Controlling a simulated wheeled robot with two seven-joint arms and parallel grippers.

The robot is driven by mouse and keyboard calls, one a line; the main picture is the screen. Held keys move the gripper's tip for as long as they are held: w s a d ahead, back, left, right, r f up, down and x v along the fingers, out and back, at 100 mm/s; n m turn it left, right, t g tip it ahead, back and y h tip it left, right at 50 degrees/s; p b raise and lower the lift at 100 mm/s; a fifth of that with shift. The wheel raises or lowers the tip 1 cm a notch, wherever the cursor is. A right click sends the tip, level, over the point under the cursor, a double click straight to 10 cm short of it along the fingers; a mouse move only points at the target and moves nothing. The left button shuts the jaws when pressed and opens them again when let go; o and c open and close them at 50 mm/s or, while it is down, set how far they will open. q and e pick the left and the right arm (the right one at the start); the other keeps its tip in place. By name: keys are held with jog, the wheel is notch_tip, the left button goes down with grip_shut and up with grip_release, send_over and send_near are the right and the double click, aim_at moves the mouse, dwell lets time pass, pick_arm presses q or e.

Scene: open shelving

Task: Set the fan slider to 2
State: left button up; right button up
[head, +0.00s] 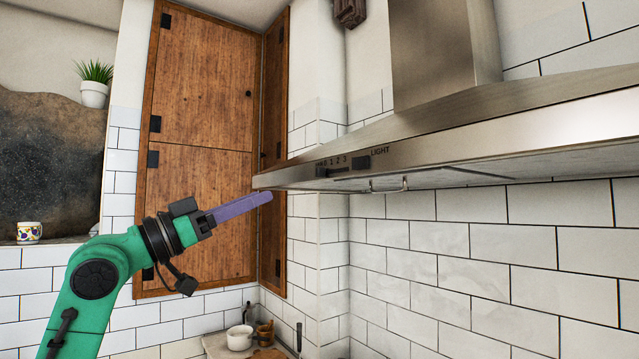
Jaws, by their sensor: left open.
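The range hood (470,140) is brushed steel and hangs at the right of the head view. On its front left edge is the fan slider (322,171), a small dark knob under the marks 0 1 2 3. It appears to sit at the left end, near 0, but it is too small to be sure. A dark light control (361,163) is to its right, under the word LIGHT. My left gripper (267,197) has purple fingers seen edge-on. It is open, to the left of and slightly below the slider, apart from it. My right gripper is not in view.
Wooden cabinet doors (200,90) stand behind my left arm. White tiled wall lies below the hood, with free room in front of it. A white pot (240,338) stands on the counter below. A plant (94,82) and a mug (29,232) are at the left.

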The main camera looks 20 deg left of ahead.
aim_at(316, 172)
pick_arm(q)
jog(key=p+x, duration=0.8)
jog(key=x, duration=0.5)
jog(key=shift+w+r+p, duration=0.2)
jog(key=shift+w+p, duration=0.05)
jog(key=shift+p, duration=0.1)
jog(key=shift+a, duration=0.1)
jog(key=shift+f, duration=0.1)
jog(key=c, duration=0.7)
grip_shut()
